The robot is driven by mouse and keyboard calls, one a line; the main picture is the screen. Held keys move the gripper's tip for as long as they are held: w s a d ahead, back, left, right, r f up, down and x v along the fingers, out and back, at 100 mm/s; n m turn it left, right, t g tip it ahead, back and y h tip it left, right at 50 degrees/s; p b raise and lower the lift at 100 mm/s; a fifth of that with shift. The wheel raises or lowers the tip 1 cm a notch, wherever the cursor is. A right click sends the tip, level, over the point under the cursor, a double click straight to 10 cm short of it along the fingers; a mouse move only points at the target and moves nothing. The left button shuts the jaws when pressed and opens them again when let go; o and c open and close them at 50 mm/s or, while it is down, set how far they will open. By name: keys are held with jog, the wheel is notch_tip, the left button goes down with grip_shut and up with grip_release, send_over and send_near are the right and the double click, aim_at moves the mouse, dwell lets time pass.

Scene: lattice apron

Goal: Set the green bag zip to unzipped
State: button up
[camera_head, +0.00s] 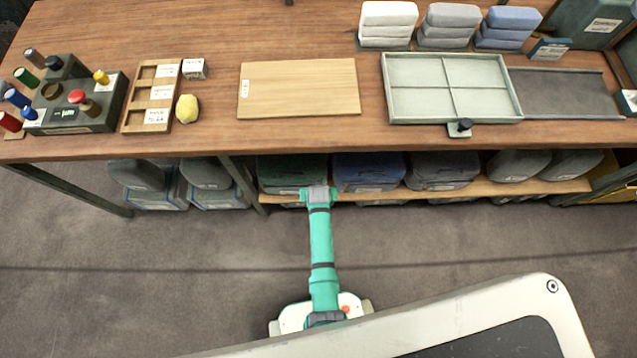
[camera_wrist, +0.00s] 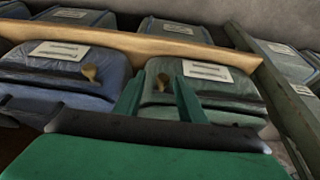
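The green bag (camera_head: 285,172) sits on the shelf under the wooden worktop, left of the blue bag (camera_head: 368,172). In the wrist view the green bag (camera_wrist: 232,88) is in the middle, with a white label and a small brown zip tab (camera_wrist: 163,81) on its face. My gripper (camera_wrist: 160,98) is open, its two green fingers apart with the tab showing between and just beyond them. I see nothing held. In the head view my gripper (camera_head: 318,192) is at the shelf's front edge, by the green bag's right end. I cannot tell whether the fingers touch the bag.
The blue bag also shows in the wrist view (camera_wrist: 60,75) with its own brown tab. The shelf board (camera_wrist: 130,38) has a raised edge. A worktop leg (camera_head: 240,182) stands left of the green bag. The worktop (camera_head: 215,140) overhangs the bags. Floor in front is clear.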

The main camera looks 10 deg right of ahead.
jog(key=v, duration=1)
jog(key=shift+s+r, duration=0.2)
jog(key=shift+r, duration=0.1)
jog(key=s+a+r+n+t, duration=0.25)
jog(key=s+r+t, duration=0.4)
jog(key=s, duration=0.65)
jog(key=s+a+r+t, duration=0.1)
jog(key=s+a+r, duration=0.1)
jog(key=r, duration=0.6)
jog(key=s+a+r+t, duration=0.2)
jog(key=s+r, duration=0.3)
jog(key=r, duration=0.4)
jog(key=s+a+r+t, duration=0.1)
jog(key=s+r, duration=0.3)
jog(key=r, duration=0.4)
jog(key=shift+s+a+r+y, duration=0.25)
jog(key=shift+a+r+y, duration=0.15)
jog(key=shift+a, duration=0.1)
jog(key=shift+t, duration=0.25)
jog(key=shift+c, duration=0.2)
